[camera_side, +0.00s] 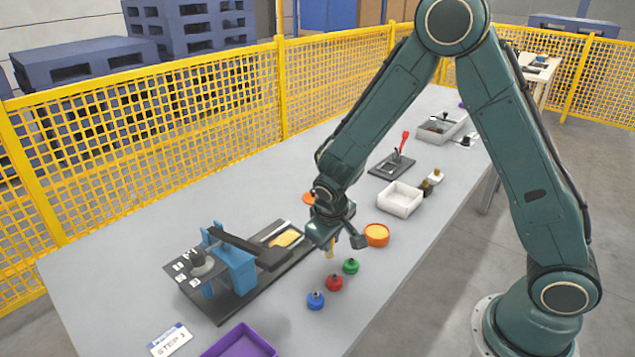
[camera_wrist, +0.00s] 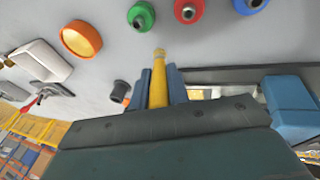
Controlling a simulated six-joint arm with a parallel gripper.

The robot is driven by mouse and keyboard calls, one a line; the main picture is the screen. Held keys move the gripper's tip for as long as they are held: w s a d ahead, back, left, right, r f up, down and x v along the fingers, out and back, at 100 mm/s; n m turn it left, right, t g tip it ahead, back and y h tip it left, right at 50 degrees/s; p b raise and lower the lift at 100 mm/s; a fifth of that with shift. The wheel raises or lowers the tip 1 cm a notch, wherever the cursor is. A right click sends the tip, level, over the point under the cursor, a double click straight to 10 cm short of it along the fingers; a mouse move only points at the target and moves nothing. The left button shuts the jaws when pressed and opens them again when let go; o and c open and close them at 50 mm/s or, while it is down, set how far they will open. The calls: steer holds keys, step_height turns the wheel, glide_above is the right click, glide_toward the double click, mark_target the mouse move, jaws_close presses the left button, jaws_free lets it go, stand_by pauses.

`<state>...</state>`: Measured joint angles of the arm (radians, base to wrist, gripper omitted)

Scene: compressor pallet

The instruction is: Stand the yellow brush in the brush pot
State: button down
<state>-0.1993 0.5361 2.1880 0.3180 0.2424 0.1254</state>
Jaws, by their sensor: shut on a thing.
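My gripper (camera_wrist: 159,88) is shut on the yellow brush (camera_wrist: 158,80). The brush sits between the two blue fingers in the wrist view, with its tan end past the fingertips. In the side view my gripper (camera_side: 337,242) is above the grey table, and a short part of the yellow brush (camera_side: 330,252) shows beneath it, apart from the table. A dark grey cup (camera_wrist: 120,89), which looks like the brush pot, stands left of the fingers in the wrist view. Nothing of the brush is in it. I cannot make out this cup in the side view; my arm may hide it.
An orange bowl (camera_side: 377,235) and a white tray (camera_side: 400,199) stand right of my gripper. Green (camera_side: 351,266), red (camera_side: 334,282) and blue (camera_side: 316,300) round pieces lie in front. A blue-and-black press (camera_side: 235,265) stands left. A purple tray (camera_side: 243,345) is at the front edge.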

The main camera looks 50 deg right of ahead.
steer(key=shift+w+d+r, duration=0.25)
steer(key=shift+w+r, duration=0.05)
steer(key=shift+w, duration=0.4)
steer(key=w+d+r+g+y, duration=0.2)
steer(key=w+d+r, duration=0.45)
steer(key=w, duration=0.25)
steer(key=w+d+r+y, duration=0.1)
steer(key=d+r, duration=0.9)
steer(key=r, duration=0.2)
steer(key=shift+w, duration=0.4)
step_height(320, 180, down, 20)
steer(key=shift+r, duration=0.1)
